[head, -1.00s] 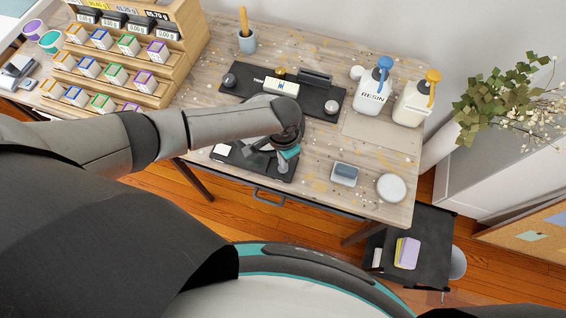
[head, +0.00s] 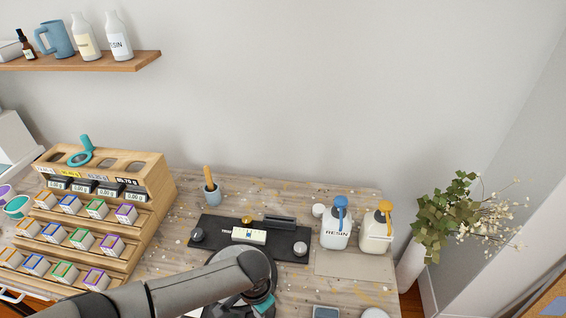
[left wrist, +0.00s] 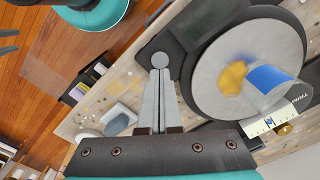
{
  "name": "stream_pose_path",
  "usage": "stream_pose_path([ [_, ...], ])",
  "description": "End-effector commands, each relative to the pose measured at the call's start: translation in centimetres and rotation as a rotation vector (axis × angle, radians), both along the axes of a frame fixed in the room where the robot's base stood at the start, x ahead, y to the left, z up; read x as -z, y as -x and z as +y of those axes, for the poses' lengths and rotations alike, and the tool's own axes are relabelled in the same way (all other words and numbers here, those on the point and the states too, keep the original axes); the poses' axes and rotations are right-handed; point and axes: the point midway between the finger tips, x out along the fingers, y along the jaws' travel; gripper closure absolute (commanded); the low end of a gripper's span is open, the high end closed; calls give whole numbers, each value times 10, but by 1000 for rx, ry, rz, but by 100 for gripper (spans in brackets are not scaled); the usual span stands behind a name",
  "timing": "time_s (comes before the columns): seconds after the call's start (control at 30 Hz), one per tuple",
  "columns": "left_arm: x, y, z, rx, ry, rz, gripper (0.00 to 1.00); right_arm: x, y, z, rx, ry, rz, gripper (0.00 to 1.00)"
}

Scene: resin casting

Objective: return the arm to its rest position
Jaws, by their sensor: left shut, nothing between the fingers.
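My left arm comes in from the lower left of the head view, and its wrist covers part of the work area near the front of the table. My left gripper shows in the left wrist view (left wrist: 158,95), its two grey fingers together with nothing between them. Beside the fingers is a round grey disc (left wrist: 205,85) with a yellow patch. A curved pale piece with a blue band lies over the disc's edge. The fingertips are near a small round grey part on a dark plate; contact cannot be told. My right gripper is not clearly seen.
The wooden table (head: 290,195) holds a black mat (head: 212,222), a resin pump bottle (head: 335,232), an orange-topped pump bottle (head: 376,232) and a stepped wooden rack (head: 155,180) of small boxes. A wall shelf (head: 130,62) is above left. A plant (head: 447,215) stands right.

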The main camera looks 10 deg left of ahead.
Motion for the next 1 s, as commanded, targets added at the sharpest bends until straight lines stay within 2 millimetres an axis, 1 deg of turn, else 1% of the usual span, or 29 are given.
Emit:
stream_pose_path([
  [0.07, 0, 1, -1, 1, 3, 0, 100, 0, 0, 0, 0, 0, 0, 50],
  [0.13, -1, 5, -9, 7, 19, 1, 100, 0, 0, -1, 0, 1, 0, 50],
  [0.17, -2, 9, -14, 11, 31, 2, 100, 0, 0, -1, 0, 1, 0, 50],
  [0.27, -9, 25, -41, 28, 92, 0, 100, 0, 0, -1, 0, 1, 0, 50],
  [0.3, -15, 33, -53, 32, 124, -6, 100, 0, 0, -1, 0, 1, 0, 50],
  [0.4, -33, 50, -80, 26, 207, -30, 100, 0, 0, -1, 0, 1, 0, 50],
  [0.47, -46, 56, -90, 9, 247, -52, 100, 0, 0, -1, 0, 1, 0, 50],
  [0.53, -61, 62, -94, -21, 284, -80, 100, 0, 0, -1, 0, 1, 0, 50],
  [0.6, -76, 68, -92, -63, 307, -109, 100, 0, 0, -1, -1, 1, 0, 50],
  [0.67, -88, 71, -85, -106, 317, -137, 100, 0, 0, -1, -1, 1, 0, 50],
  [0.77, -105, 77, -64, -189, 312, -180, 100, 0, 0, -1, -1, 1, 0, 50],
  [0.8, -111, 80, -53, -221, 302, -197, 100, 0, 0, -1, -1, 1, 0, 50],
  [1.0, -131, 95, -6, -349, 238, -249, 100, 0, 0, -1, -1, 1, 0, 50],
])
